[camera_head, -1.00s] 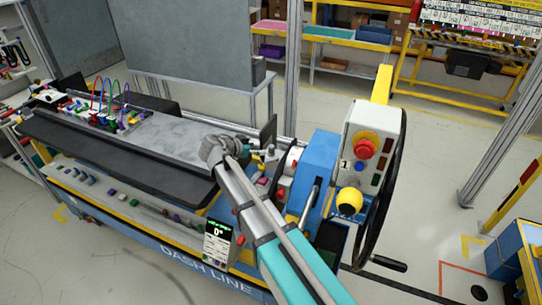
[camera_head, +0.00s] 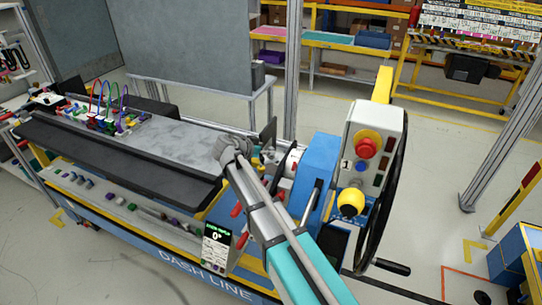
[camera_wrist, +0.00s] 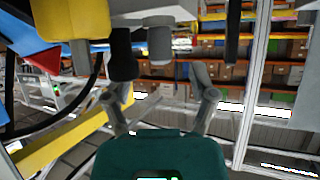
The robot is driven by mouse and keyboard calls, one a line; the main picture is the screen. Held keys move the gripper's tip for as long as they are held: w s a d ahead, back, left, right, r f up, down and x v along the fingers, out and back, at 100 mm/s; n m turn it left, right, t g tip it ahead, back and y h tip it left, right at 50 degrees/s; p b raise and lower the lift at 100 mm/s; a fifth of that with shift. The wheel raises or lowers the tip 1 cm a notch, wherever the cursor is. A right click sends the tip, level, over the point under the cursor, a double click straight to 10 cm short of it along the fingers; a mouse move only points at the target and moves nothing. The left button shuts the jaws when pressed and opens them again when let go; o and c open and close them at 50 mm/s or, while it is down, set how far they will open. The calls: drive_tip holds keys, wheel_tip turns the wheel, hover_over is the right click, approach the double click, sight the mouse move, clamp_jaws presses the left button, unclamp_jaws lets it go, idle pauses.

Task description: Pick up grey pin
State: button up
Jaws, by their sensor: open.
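In the wrist view, my gripper (camera_wrist: 156,86) has its two grey fingers spread, with nothing between them. A short grey cylinder (camera_wrist: 160,44) hangs down from a pale block near the top centre, beyond and a little above the fingertips. It may be the grey pin, but I cannot tell for sure. A black cylinder (camera_wrist: 122,56) is to its left, and a thin dark rod (camera_wrist: 232,38) to its right. In the head view, my arm reaches over the bench, and its fingers are not clearly seen beside the blue housing (camera_head: 318,170).
A yellow block (camera_wrist: 72,18) is close at the wrist view's top left. In the head view, a control box with a red button (camera_head: 366,147) and a black handwheel (camera_head: 384,205) stand right of my arm. Several small parts lie on the bench's front shelf (camera_head: 100,192).

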sight(270, 148)
drive_tip(key=shift+b+x, duration=0.55)
drive_tip(key=shift+x, duration=1.05)
drive_tip(key=shift+r, duration=0.15)
clamp_jaws()
